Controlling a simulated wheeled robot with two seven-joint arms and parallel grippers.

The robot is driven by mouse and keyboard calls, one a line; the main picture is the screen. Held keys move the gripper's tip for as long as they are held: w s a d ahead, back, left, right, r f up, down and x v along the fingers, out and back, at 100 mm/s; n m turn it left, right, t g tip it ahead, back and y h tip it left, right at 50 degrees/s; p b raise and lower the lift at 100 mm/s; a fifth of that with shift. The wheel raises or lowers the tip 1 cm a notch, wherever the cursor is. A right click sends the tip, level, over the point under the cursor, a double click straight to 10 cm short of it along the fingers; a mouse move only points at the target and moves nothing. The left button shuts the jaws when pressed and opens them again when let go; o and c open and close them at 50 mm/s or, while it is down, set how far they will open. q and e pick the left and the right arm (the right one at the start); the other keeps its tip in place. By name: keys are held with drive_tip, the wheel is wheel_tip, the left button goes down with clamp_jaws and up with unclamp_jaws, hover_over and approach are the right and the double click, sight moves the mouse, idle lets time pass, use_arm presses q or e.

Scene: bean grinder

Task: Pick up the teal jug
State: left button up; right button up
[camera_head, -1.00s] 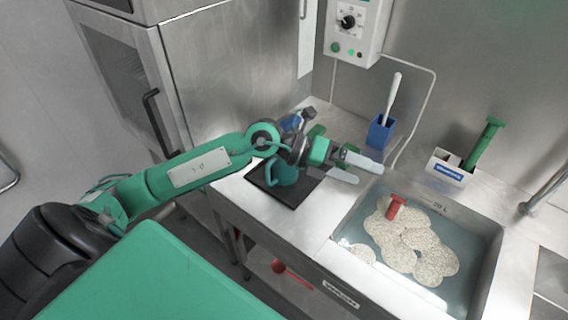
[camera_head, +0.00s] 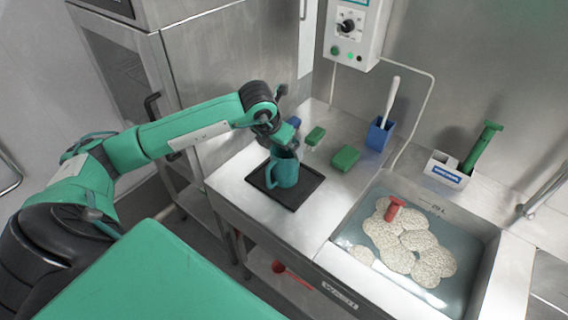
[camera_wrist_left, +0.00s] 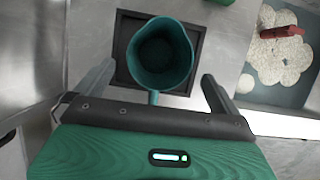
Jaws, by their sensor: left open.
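The teal jug (camera_head: 283,172) stands upright on a black tray (camera_head: 309,183) on the steel counter. In the left wrist view the jug (camera_wrist_left: 160,55) is seen from above, looks empty, and has its handle toward my gripper. My left gripper (camera_head: 290,143) is above and behind the jug in the head view, pointing down. In the left wrist view its two fingers (camera_wrist_left: 155,85) are spread wide, one on each side of the handle, with nothing between them that I can see gripped. My right gripper is not in view.
Green blocks (camera_head: 345,158) lie on the counter right of the tray. A blue holder (camera_head: 379,134) with a white-handled tool stands behind. A sink (camera_head: 350,228) with water, pale discs and a red-handled item is at right. A white box (camera_head: 446,169) stands by the wall.

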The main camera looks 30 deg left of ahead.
sight(286, 156)
use_arm(q)
drive_tip(key=p+x, duration=0.2)
drive_tip(key=x, duration=0.4)
drive_tip(key=shift+w+f+p, duration=0.15)
drive_tip(key=shift+p, duration=0.25)
drive_tip(key=shift+w+f, duration=0.15)
drive_tip(key=shift+f, duration=0.35)
drive_tip(key=c, duration=0.8)
drive_tip(key=shift+r, duration=0.15)
drive_tip(key=shift+c, duration=0.2)
